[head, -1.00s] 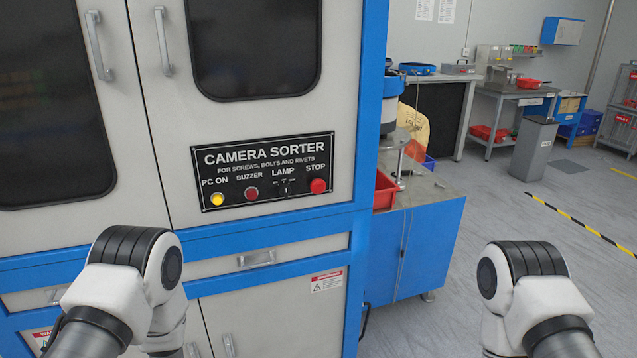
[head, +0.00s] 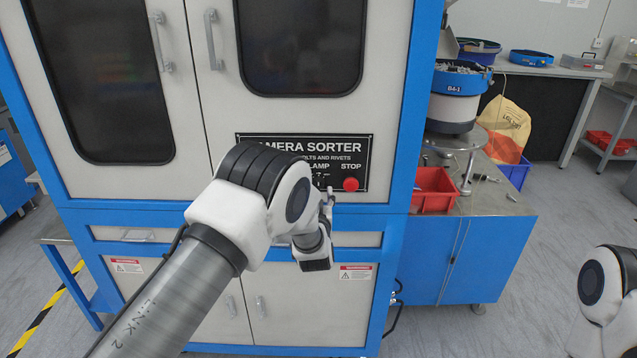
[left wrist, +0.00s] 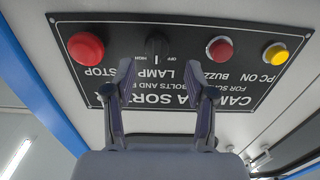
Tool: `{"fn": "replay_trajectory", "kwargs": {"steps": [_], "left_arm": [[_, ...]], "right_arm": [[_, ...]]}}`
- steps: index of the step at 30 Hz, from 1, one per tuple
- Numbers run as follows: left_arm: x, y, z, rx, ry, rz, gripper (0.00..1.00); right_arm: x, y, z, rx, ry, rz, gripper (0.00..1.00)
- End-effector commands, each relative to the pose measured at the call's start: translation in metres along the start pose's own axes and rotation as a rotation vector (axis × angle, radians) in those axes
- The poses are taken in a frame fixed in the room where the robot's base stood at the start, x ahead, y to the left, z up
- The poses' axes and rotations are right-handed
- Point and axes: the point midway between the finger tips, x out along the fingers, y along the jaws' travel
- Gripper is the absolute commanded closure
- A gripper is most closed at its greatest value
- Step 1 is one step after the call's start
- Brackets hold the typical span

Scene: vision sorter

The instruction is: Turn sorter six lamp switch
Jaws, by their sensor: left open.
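The camera sorter's black panel (head: 362,150) is partly covered by my left arm in the head view. The lamp switch (left wrist: 156,46) is a small dark knob in the left wrist view, where the panel appears upside down. An OFF label is beside it. My left gripper (left wrist: 158,70) is open and empty, its fingertips pointing at the panel, with the knob showing in the gap between them. I cannot tell how far the tips are from the panel. In the head view the gripper (head: 328,198) is small and partly hidden. My right gripper is not in view.
The red STOP button (left wrist: 86,48) is on one side of the knob; the red buzzer button (left wrist: 220,49) and yellow PC ON button (left wrist: 276,53) are on the other. A red bin (head: 434,190) stands on the blue cabinet to the right. Floor is free at the right.

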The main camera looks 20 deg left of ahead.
Motion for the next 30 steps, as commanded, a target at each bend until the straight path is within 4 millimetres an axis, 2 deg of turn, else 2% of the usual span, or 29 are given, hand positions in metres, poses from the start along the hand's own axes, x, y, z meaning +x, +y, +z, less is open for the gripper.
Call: {"fn": "replay_trajectory", "kwargs": {"steps": [3, 6, 15, 17, 18, 20, 30], "left_arm": [[0.023, -0.001, -0.002, -0.002, 0.0, -0.001, 0.45], [0.035, 0.0, -0.001, 0.0, 0.0, -0.001, 0.45], [0.041, 0.0, 0.001, 0.002, -0.002, 0.001, 0.45], [0.041, 0.0, 0.001, 0.002, -0.002, 0.001, 0.66], [0.041, 0.0, 0.001, 0.002, -0.002, 0.001, 0.8], [0.041, 0.0, 0.001, 0.002, -0.002, 0.001, 1.0], [0.041, 0.0, 0.001, -0.014, -0.001, 0.001, 1.0]], "right_arm": [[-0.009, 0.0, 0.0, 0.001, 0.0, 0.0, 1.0], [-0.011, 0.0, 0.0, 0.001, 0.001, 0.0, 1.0], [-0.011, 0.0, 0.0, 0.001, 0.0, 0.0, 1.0], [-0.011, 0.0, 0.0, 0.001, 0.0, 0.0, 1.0], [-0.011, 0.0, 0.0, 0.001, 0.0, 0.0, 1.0], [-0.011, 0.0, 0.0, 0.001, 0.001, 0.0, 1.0], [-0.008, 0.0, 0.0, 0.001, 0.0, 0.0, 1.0]]}}
